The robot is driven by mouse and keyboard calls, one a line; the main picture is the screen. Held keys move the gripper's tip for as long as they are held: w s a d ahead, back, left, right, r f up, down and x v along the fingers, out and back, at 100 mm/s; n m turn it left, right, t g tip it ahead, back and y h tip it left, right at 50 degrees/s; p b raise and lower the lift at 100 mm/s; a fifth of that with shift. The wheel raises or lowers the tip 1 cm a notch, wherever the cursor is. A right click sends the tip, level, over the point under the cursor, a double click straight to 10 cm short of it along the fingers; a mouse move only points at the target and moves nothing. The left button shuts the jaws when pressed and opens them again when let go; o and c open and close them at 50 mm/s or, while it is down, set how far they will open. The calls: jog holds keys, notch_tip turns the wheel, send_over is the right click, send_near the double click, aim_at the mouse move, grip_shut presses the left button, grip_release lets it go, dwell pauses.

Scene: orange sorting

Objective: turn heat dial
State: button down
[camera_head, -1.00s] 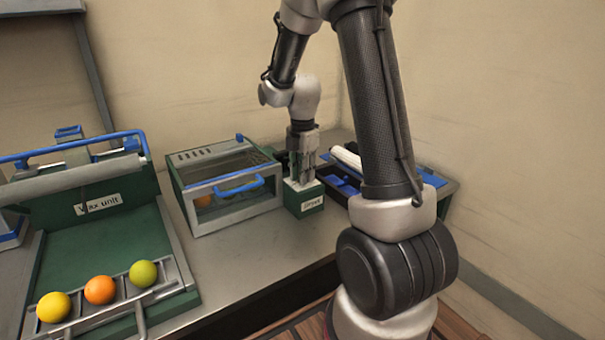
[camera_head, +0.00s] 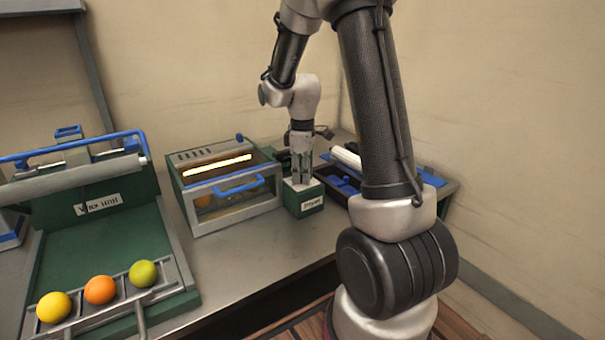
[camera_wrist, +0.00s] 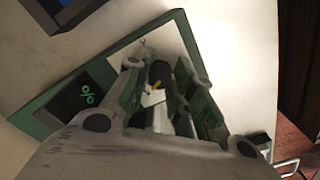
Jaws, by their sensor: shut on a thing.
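The heat dial (camera_wrist: 157,74) shows in the wrist view as a dark knob with a yellow mark, on the pale top of a green control box. In the head view the control box (camera_head: 304,201) stands at the right side of the dryer (camera_head: 236,212). My gripper (camera_head: 301,180) points down onto the box top. In the wrist view my gripper (camera_wrist: 160,85) has its fingers on both sides of the dial and is shut on it; the fingers hide part of it. A dark display (camera_wrist: 84,97) with a green sign lies to the left. A glowing bar (camera_head: 217,167) shows in the dryer.
A blue handle (camera_head: 240,188) is on the dryer's front. The wax unit (camera_head: 100,235) stands at left, with a yellow fruit (camera_head: 54,307), an orange one (camera_head: 100,290) and a green one (camera_head: 142,273) on its rack. A dark tray (camera_head: 334,190) is right of the box.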

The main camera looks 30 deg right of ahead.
jog(key=m, duration=0.5)
jog(key=shift+m, duration=0.3)
jog(key=m, duration=1.1)
jog(key=shift+m, duration=0.4)
jog(key=m, duration=0.5)
jog(key=shift+m, duration=0.3)
jog(key=c, duration=1.2)
grip_release()
jog(key=shift+r, duration=0.1)
